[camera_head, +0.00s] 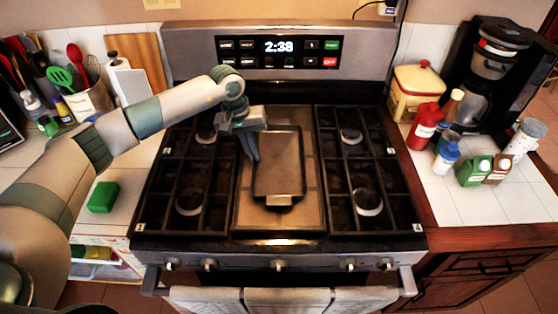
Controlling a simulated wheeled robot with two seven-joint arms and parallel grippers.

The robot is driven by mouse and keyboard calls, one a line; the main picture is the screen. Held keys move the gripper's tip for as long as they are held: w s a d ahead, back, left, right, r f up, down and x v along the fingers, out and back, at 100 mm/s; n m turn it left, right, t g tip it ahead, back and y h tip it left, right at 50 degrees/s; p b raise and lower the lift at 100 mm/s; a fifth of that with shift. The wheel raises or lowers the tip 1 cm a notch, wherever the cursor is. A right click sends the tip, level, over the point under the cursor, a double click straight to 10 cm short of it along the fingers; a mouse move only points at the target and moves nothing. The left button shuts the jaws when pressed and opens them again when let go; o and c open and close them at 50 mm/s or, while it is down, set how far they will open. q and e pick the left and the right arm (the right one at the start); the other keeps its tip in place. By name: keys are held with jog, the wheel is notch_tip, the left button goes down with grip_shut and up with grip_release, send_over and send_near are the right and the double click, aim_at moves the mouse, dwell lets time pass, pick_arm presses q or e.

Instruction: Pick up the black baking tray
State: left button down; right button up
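The black baking tray (280,170) is a dark rectangle with a raised rim. It lies over the tan middle section of the stove top, with a handle at its near end. My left gripper (254,157) reaches in from the left and points down beside the tray's far left edge. Its fingers look close together. I cannot tell whether they touch or hold the rim. My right gripper is not in view.
Black burner grates (195,180) flank the tray on the stove (280,243). On the right counter stand a coffee maker (490,75), a red bottle (424,127) and several small containers. A green sponge (103,197) and a utensil holder (90,101) are on the left counter.

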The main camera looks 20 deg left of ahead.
pick_arm(q)
jog(key=shift+r, duration=0.15)
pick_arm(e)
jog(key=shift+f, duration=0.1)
